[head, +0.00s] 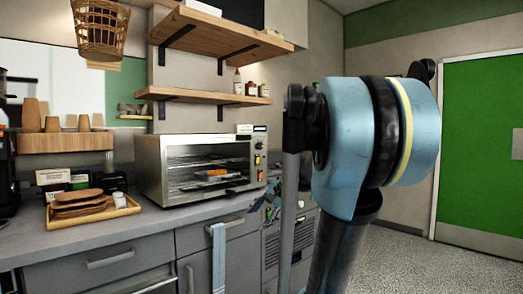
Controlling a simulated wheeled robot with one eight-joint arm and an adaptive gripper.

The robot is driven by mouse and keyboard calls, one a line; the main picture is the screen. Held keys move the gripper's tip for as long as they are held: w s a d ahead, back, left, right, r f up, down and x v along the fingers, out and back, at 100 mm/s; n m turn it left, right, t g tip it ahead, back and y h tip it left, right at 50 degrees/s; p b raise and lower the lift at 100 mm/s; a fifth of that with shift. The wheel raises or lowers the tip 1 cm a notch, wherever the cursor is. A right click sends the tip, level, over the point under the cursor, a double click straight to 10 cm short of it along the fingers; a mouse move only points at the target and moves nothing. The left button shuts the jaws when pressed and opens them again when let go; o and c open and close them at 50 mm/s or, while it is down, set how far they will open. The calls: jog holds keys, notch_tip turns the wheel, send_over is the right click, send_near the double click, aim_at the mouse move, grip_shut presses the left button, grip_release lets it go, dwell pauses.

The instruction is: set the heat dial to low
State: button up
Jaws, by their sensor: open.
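The toaster (148,165) is a silver box with an open or glazed front, standing on the grey counter. Its narrow control panel (258,158) is on the right of the front, with an orange spot and small dark controls. The heat dial is too small for me to tell its setting. My gripper (266,206) shows small and partly hidden by my arm, in front of the counter edge, below and slightly right of the panel. It is open and appears apart from the dial.
My large blue arm joint fills the right centre and hides what is behind it. A wooden tray (66,220) with round boards sits left of the toaster. A blue towel (218,255) hangs below the counter. Wooden shelves (195,94) are above. Floor at right is clear.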

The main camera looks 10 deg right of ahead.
jog(key=w+d+r+m+t+y, duration=0.1)
jog(key=w+r+m+t+y, duration=0.1)
jog(key=w+r+m, duration=0.55)
jog(key=m+t+y, duration=0.2)
jog(key=m+t, duration=0.5)
jog(key=m, duration=0.4)
send_near(261, 146)
jog(key=x, duration=0.9)
jog(key=shift+w+a+r, duration=0.1)
jog(key=c, duration=1)
